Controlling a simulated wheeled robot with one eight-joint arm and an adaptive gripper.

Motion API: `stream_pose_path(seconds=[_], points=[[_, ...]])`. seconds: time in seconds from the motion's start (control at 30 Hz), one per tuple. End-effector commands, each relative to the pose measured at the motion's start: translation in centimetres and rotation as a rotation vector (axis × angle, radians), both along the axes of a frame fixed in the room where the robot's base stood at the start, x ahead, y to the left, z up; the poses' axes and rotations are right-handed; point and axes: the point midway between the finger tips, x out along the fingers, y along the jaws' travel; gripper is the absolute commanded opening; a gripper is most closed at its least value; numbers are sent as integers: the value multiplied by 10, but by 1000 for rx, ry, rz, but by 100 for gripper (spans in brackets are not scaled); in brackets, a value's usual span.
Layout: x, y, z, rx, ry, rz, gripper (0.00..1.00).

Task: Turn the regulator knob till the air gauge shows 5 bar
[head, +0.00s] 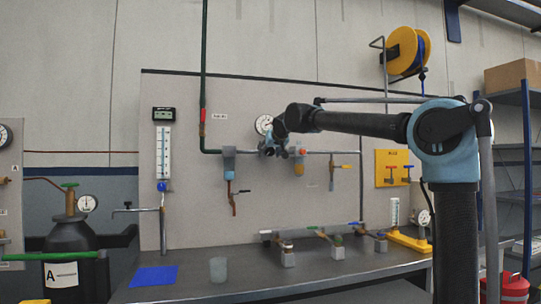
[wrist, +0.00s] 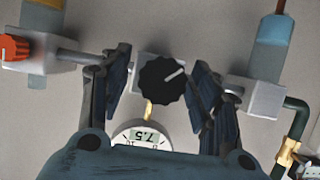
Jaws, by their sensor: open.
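The black regulator knob (wrist: 163,82) with a white pointer line sits between the two fingers of my gripper (wrist: 160,90) in the wrist view. The fingers are open, one on each side, with gaps to the knob. The pointer line slants up and right in that view. The round air gauge (wrist: 143,137) is partly hidden by my gripper body; its small display seems to read 7.5, upside down. In the head view the gauge (head: 264,124) is on the wall panel, just above my gripper (head: 271,148), which hides the knob there.
An orange-red knob (wrist: 14,47) is at the wrist view's left. A blue mat (head: 154,276) and a cup (head: 218,269) are on the bench.

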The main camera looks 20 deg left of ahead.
Motion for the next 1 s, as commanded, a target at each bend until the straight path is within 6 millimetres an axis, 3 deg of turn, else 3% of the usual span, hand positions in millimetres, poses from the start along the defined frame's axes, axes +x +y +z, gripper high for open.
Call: stream_pose_path(seconds=[0.3, 0.37, 0.5, 0.53, 1.0], points=[[2, 1, -1, 0, 0, 0, 57], [2, 1, -1, 0, 0, 0, 46], [2, 1, -1, 0, 0, 0, 14], [2, 1, -1, 0, 0, 0, 12], [2, 1, -1, -71, -44, -1, 12]])
